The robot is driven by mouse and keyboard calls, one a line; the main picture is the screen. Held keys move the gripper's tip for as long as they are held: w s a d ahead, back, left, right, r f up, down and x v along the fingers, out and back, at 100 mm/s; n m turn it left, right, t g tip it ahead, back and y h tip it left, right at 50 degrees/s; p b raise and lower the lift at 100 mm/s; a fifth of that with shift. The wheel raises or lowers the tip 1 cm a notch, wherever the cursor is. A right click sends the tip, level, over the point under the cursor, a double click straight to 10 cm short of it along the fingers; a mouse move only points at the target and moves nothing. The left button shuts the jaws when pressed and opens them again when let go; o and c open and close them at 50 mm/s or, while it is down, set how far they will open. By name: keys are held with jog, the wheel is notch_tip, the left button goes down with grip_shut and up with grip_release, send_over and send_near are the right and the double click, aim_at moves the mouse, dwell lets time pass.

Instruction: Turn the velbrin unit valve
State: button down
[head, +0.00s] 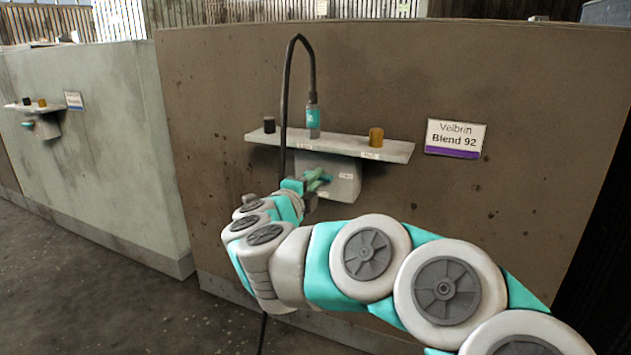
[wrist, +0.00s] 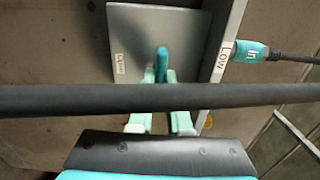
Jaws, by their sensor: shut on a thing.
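The Velbrin unit's valve is a teal lever (wrist: 161,58) on a pale grey box (wrist: 125,30) in the wrist view. My gripper (wrist: 160,78) has its two pale green fingers on either side of the lever and is shut on it. In the head view the grey box (head: 345,182) hangs under a shelf on the brown housing. There my gripper (head: 312,186) is at the box's front left, and the lever is hard to tell from the fingers. A small label (wrist: 120,64) on the box is too blurred to read.
A sign (head: 456,138) reads "Velbrin Blend 92". The shelf (head: 395,152) bears a black cap, an amber cap (head: 376,137) and a teal connector (head: 312,118) on a black hose (head: 287,100). The hose crosses the wrist view before my fingers. Another unit (head: 40,125) stands left.

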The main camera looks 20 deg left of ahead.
jog(key=shift+f, duration=0.1)
jog(key=c, duration=0.9)
grip_release()
jog(key=shift+o, duration=0.2)
jog(key=s+p, duration=0.1)
jog(key=s, duration=0.6)
jog(key=shift+s+a, duration=0.3)
jog(key=shift+s, duration=0.1)
